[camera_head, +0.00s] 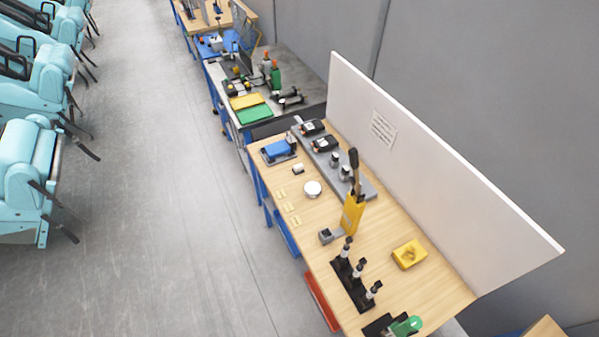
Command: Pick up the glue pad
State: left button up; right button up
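I cannot tell for certain which thing is the glue pad. Several small flat pale squares (288,207) lie in a row along the left edge of the wooden workbench (415,290). A white round disc (313,189) lies to their right, and a small white block (298,168) sits behind them. A yellow block (409,254) with a darker marking on top lies on the right part of the bench. Neither of my grippers shows in the head view.
The bench also holds a blue box (278,150), a grey plate with devices (322,146), a yellow holder (352,213) with a tall handle, a black rack (352,280) and a green-handled tool (406,326). A white panel (430,160) stands behind.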

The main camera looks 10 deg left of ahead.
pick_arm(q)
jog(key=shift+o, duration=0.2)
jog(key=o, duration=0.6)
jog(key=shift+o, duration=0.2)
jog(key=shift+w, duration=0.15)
